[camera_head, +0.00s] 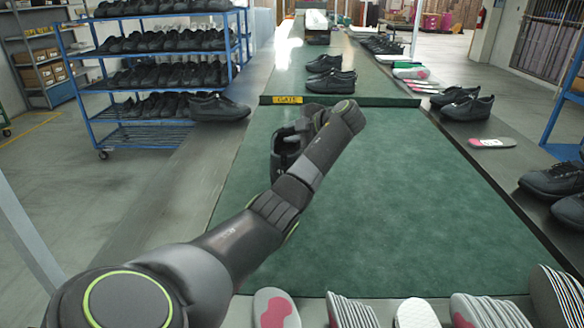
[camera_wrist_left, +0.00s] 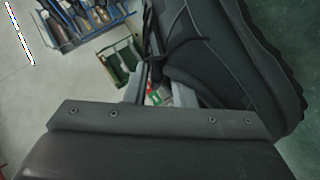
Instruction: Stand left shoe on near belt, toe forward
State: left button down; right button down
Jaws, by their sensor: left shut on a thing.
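My left gripper (camera_head: 292,138) is over the left part of the near green belt (camera_head: 380,190), shut on a black shoe (camera_head: 284,158). The arm and gripper hide much of this shoe in the head view. In the left wrist view the held shoe (camera_wrist_left: 235,55) fills the upper right, with its laces and dark sole edge showing; the grey fingertips (camera_wrist_left: 160,92) are beside its laced side. I cannot tell which way its toe points, or whether it touches the belt. The near belt is otherwise bare. My right gripper is out of view.
A black shoe (camera_head: 219,107) is left of the belt. More shoes (camera_head: 466,106) and insoles line the right ledge. Several insoles (camera_head: 350,312) stand along the front edge.

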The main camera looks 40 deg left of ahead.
pick_arm(q)
notch_tip(320, 180, down, 3)
jog(key=shift+w+r, duration=0.15)
jog(key=shift+f, duration=2.4)
jog(key=shift+f, duration=0.1)
jog(key=c, duration=1.2)
grip_release()
jog(key=shift+d, duration=0.1)
jog(key=v, duration=1.2)
